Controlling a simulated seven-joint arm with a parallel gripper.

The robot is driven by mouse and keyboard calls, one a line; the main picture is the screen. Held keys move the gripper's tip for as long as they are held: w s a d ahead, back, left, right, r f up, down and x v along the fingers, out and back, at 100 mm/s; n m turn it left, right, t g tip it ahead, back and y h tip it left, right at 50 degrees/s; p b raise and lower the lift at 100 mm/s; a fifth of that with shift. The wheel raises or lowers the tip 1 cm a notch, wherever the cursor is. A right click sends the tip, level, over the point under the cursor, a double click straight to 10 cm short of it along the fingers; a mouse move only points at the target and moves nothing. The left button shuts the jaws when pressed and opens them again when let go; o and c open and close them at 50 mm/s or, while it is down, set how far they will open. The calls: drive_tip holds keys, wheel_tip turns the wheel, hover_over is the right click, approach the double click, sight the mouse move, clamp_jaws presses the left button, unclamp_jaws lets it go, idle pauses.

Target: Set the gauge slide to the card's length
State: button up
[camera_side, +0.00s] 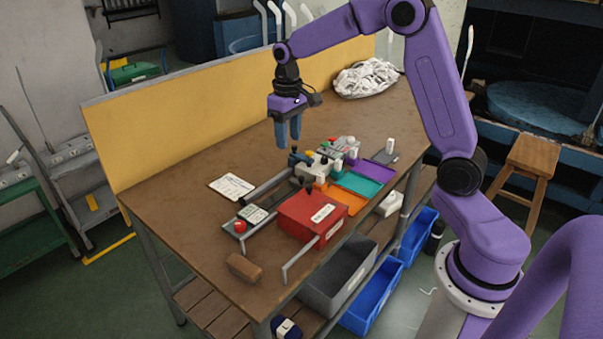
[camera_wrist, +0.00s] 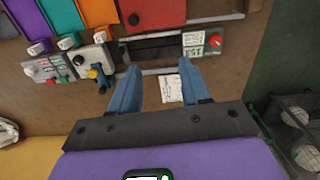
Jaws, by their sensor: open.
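The white card (camera_side: 231,186) lies flat on the bench left of the gauge; it also shows between my fingers in the wrist view (camera_wrist: 171,88). Its writing is too small to read. The gauge has a dark rail (camera_side: 268,186) with a small display (camera_side: 253,214) at its near end. In the wrist view the display (camera_wrist: 194,50) seems to read 153. A pale block with coloured knobs (camera_side: 319,164) stands at the rail's far end; I cannot tell which part is the slide. My gripper (camera_side: 288,143) is open and empty, above the bench, touching nothing.
A red box (camera_side: 312,214) with a black knob stands beside the rail. A red button (camera_side: 240,226) is by the display. Orange, teal (camera_side: 357,184) and purple panels lie further right. A brown block (camera_side: 244,267) lies near the front. A white cloth heap (camera_side: 367,78) is at the back.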

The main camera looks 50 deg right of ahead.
sight(301, 177)
drive_tip(key=w+d+f+m, duration=0.25)
drive_tip(key=w+d, duration=0.25)
drive_tip(key=d, duration=0.6)
drive_tip(key=shift+m, duration=0.35)
wheel_tip(301, 177, down, 17)
drive_tip(key=shift+s+f, duration=0.1)
drive_tip(key=shift+f, duration=0.05)
clamp_jaws()
